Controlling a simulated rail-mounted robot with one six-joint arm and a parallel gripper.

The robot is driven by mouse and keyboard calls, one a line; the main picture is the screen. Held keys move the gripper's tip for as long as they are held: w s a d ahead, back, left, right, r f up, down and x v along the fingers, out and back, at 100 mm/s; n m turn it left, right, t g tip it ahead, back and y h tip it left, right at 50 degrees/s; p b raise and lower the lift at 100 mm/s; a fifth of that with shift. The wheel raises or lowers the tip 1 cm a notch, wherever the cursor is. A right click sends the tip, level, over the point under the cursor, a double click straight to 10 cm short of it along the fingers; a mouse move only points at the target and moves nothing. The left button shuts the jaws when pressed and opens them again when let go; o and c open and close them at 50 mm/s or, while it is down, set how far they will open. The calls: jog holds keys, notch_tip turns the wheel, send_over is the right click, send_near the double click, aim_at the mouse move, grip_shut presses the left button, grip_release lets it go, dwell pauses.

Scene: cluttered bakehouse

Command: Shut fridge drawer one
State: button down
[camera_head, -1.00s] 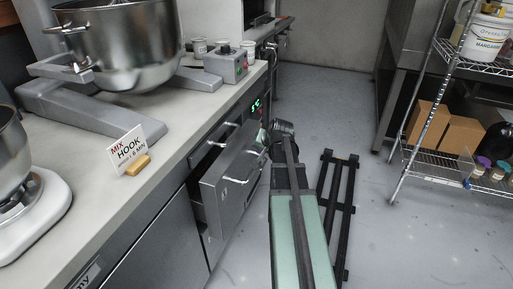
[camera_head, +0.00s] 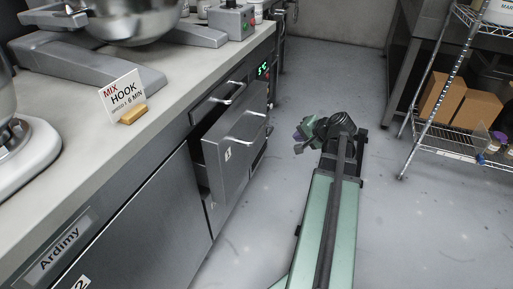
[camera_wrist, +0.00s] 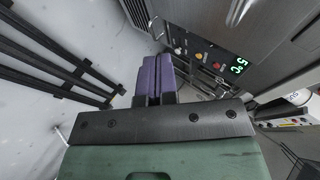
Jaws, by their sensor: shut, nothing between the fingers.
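Fridge drawer one (camera_head: 222,168), a grey metal front with a bar handle and a small "1" label, stands pulled out from the counter fridge in the head view. A gap shows behind its front on the left side. My gripper (camera_head: 300,136) is to the right of the drawer, over the floor, apart from it, with its purple fingers toward the fridge side. In the wrist view the purple fingers (camera_wrist: 153,80) are shut together with nothing between them. The fridge's control panel with a green display (camera_wrist: 238,64) shows beyond them to the right.
The counter (camera_head: 75,190) above the fridge holds a mixer bowl (camera_head: 130,22), a sign (camera_head: 123,96) and a grey control box (camera_head: 231,20). A wire shelf (camera_head: 447,140) with cardboard boxes stands at the right. Open floor (camera_head: 410,235) lies between.

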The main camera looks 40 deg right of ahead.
notch_tip(320, 180, down, 4)
jog(key=s+a+t+y+b, duration=0.1)
jog(key=t+y+b, duration=0.2)
jog(key=n+t+y+p, duration=0.1)
jog(key=n+t+y, duration=0.1)
jog(key=y, duration=0.3)
send_near(245, 121)
jog(key=x, duration=0.7)
jog(key=shift+w+f, duration=0.15)
jog(key=shift+w, duration=0.2)
